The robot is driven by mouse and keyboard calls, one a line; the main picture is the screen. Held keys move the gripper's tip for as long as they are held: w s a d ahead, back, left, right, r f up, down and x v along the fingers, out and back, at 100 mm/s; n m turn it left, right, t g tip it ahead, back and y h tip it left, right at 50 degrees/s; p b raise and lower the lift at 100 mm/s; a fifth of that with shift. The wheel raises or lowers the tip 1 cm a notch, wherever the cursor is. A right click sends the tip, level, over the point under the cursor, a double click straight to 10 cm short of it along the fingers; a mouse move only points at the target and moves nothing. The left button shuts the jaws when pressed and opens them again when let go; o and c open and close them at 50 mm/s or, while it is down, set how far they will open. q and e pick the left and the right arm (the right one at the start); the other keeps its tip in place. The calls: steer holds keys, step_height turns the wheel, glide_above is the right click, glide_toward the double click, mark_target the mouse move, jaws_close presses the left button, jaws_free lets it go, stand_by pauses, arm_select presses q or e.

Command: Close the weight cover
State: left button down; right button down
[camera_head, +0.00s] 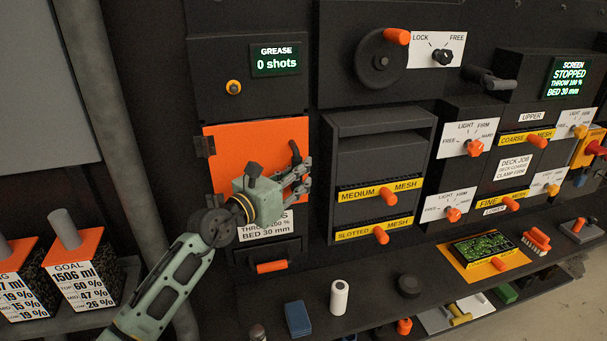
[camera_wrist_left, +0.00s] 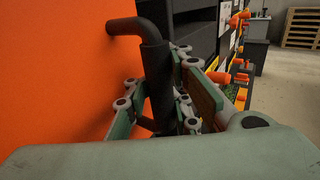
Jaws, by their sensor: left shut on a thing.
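The weight cover is an orange panel (camera_head: 228,147) with hinges on its left edge. It looks flat against the dark cabinet front in the head view, though I cannot tell whether it is fully closed. It also fills the left of the left wrist view (camera_wrist_left: 55,75). Its black handle (camera_head: 295,152) stands at its right side and shows in the left wrist view (camera_wrist_left: 155,75). My left gripper (camera_head: 300,178) is at the right edge of the cover, shut on the handle, with fingers on both sides of it. My right gripper is not in view.
A grey rack (camera_head: 383,119) with mesh trays stands right of the cover. Below is a dark shelf with a blue block (camera_head: 298,318), a white cylinder (camera_head: 339,298) and a black puck (camera_head: 409,285). Labelled containers (camera_head: 68,277) stand at left. A grey pipe (camera_head: 115,120) runs left of the cover.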

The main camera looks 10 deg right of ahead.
arm_select(q)
steer(key=shift+w+a, duration=0.15)
steer(key=shift+a, duration=0.1)
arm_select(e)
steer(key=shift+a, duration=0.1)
arm_select(q)
steer(key=c, duration=2)
jaws_free()
steer(key=shift+c, duration=0.2)
steer(key=o, duration=0.4)
steer(key=shift+a, duration=0.4)
steer(key=shift+s+d, duration=0.2)
steer(key=v, duration=1.2)
steer(key=shift+a, duration=0.1)
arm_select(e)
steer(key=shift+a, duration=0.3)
arm_select(q)
steer(key=shift+r, duration=0.1)
